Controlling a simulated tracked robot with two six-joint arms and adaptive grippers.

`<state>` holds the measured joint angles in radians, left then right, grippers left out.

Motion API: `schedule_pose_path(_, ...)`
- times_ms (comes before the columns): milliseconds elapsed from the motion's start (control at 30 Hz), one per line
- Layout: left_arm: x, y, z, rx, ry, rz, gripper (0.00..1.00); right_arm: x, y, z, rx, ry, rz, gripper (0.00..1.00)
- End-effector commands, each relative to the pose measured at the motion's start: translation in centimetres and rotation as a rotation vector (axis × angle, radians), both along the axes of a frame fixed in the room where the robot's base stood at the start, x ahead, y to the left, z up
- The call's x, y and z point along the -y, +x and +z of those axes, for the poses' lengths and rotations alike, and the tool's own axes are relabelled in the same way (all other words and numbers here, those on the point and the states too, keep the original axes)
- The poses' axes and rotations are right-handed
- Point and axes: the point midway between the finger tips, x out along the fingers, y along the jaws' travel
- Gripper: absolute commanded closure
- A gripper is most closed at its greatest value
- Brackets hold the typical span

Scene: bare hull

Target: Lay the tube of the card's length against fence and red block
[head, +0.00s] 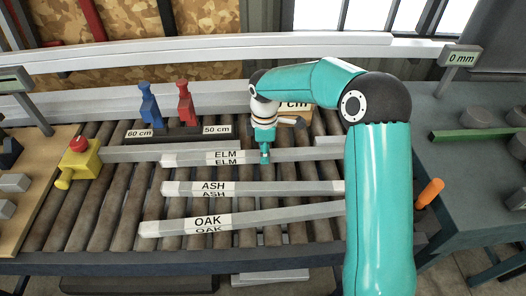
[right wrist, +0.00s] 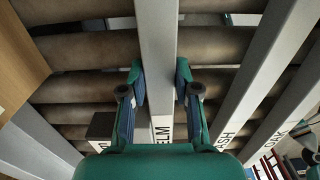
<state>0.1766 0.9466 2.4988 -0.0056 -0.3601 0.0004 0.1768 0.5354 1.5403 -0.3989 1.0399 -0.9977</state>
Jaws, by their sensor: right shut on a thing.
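Three pale square tubes labelled ELM (head: 190,159), ASH (head: 280,188) and OAK (head: 270,216) lie across the rollers. My right gripper (head: 265,154) is shut on the ELM tube, near its middle; in the right wrist view its fingers (right wrist: 160,82) sit on either side of that tube. I cannot tell whether the tube is lifted. A card (head: 295,107) ending in "cm" is mostly hidden by my right arm. A red block (head: 185,104) stands behind the "50 cm" label, beside a blue one (head: 149,106) behind "60 cm". A grey bar, perhaps the fence (head: 140,153), runs behind ELM.
A yellow device with a red top (head: 80,158) stands at the bar's left end. A wooden bench (head: 40,190) is at left. At right, a dark bench (head: 440,170) carries a green bar (head: 475,134) and a "0 mm" sign (head: 460,58).

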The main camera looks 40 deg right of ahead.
Motion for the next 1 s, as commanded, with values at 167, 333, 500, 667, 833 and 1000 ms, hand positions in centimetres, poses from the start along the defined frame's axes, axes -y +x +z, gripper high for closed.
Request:
schedule_pose_path(167, 0.0, 0.0, 0.0, 0.0, 0.0, 0.0, 0.6, 0.5, -0.1, 0.1, 0.006, -0.002, -0.002, 1.0)
schedule_pose_path(333, 0.0, 0.0, 0.0, 0.0, 0.0, 0.0, 0.6, 0.8, -0.3, 0.1, 0.006, -0.002, -0.001, 1.0)
schedule_pose_path(500, 0.0, 0.0, 0.0, 0.0, 0.0, 0.0, 0.6, 1.0, -0.4, 0.1, 0.006, -0.002, -0.001, 1.0)
schedule_pose_path(667, 0.0, 0.0, 0.0, 0.0, 0.0, 0.0, 0.6, 1.2, -0.6, 0.1, 0.006, -0.002, -0.001, 0.64)
schedule_pose_path(833, 0.0, 0.0, 0.0, 0.0, 0.0, 0.0, 0.6, 1.2, -0.6, 0.1, 0.003, -0.002, 0.0, 0.4)
schedule_pose_path(1000, 0.0, 0.0, 0.0, 0.0, 0.0, 0.0, 0.6, 1.1, -0.6, 0.1, 0.002, -0.001, 0.0, 0.4)
